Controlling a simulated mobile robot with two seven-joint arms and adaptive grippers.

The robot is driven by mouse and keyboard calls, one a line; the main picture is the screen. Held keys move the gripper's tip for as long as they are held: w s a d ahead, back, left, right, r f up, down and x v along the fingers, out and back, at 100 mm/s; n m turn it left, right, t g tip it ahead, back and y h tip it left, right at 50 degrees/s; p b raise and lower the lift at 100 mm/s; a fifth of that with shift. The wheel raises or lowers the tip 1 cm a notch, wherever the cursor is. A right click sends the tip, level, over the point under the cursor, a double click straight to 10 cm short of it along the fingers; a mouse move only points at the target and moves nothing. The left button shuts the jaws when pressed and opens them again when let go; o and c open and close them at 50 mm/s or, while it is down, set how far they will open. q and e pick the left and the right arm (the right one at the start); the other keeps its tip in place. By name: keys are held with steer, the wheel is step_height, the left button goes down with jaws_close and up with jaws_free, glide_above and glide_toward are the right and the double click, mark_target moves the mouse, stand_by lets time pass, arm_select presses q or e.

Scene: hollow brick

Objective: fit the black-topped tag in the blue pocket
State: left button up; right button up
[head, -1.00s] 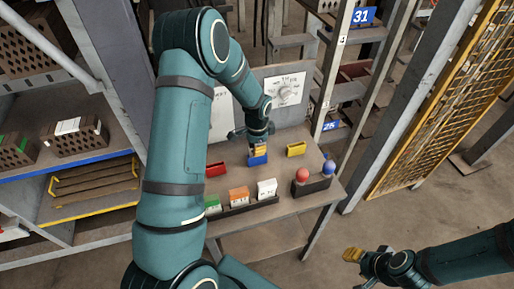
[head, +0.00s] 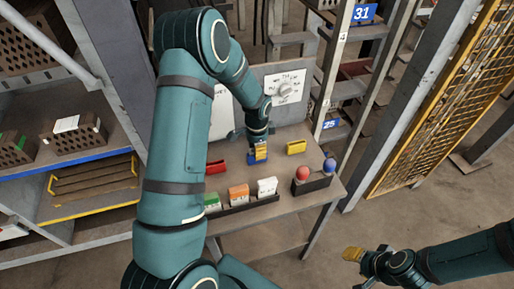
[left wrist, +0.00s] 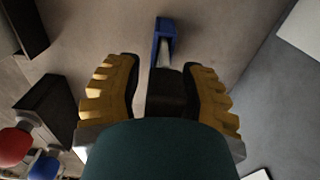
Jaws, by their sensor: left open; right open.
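The blue pocket (head: 251,159) stands on the worktop, partly covered by my left gripper (head: 261,152) in the head view. The left wrist view shows the blue pocket (left wrist: 163,30) beyond the fingertips. The black-topped tag (left wrist: 171,92) is between the two yellow fingers of my left gripper (left wrist: 170,88). Its pale lower part reaches into the blue pocket; how deep cannot be told. The fingers are open, one on each side of the black top. My right gripper (head: 352,254) is open and empty, away from the worktop at the lower right.
A red pocket (head: 216,167) and a yellow pocket (head: 296,147) stand on either side. A dark rack in front holds green (head: 212,203), orange (head: 238,194) and white (head: 267,187) tags. A black box with a red knob (head: 303,173) and a blue knob (head: 329,165) stands at right.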

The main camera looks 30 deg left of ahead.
arm_select(q)
step_height(320, 180, up, 12)
stand_by(0.6)
stand_by(0.4)
